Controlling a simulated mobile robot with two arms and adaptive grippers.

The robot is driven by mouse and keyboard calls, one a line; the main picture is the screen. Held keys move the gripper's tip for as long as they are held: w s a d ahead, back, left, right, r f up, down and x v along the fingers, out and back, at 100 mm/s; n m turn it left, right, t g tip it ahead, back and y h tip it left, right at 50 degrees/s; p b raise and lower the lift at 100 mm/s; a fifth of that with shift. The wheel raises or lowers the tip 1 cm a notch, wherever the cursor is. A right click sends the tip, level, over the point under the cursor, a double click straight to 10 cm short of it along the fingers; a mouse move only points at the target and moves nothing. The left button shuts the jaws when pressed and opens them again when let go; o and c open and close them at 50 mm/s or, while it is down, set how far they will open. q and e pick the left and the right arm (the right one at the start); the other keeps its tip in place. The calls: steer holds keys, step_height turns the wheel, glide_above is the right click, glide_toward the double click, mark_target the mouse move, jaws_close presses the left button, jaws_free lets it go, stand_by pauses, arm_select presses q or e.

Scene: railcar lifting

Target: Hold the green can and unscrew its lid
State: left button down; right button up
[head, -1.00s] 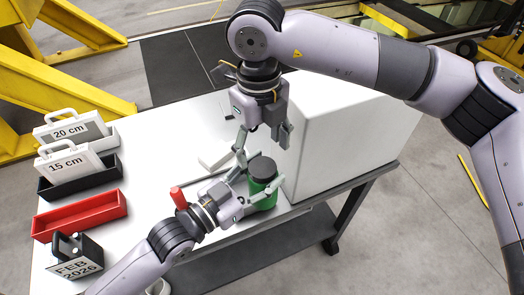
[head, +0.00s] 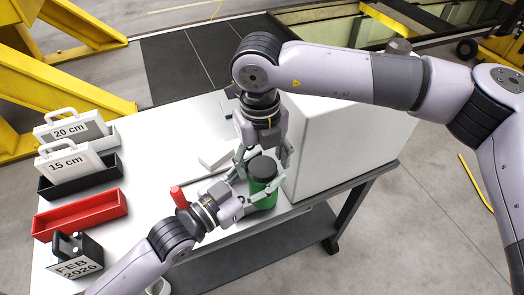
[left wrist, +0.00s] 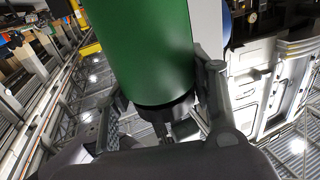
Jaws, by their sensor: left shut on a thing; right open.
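The green can (head: 264,201) stands upright near the front edge of the white table, with its dark lid (head: 263,168) on top. My left gripper (head: 256,187) is shut on the can's body from the left side. In the left wrist view the green can (left wrist: 145,50) fills the upper middle, with a black band (left wrist: 165,105) at its lower end near the fingers. My right gripper (head: 263,158) points down over the lid, open, with a finger at either side. Whether those fingers touch the lid cannot be told.
A large white box (head: 345,150) stands close to the can's right. The left of the table (head: 150,150) holds a red tray (head: 80,215), the 20 cm case (head: 70,128), the 15 cm case (head: 68,163) and a dark FEB 2026 block (head: 77,262).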

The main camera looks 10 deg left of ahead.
steer(key=shift+c, duration=0.3)
steer(key=c, duration=1.2)
steer(key=shift+n, duration=1.7)
steer(key=o, duration=1.3)
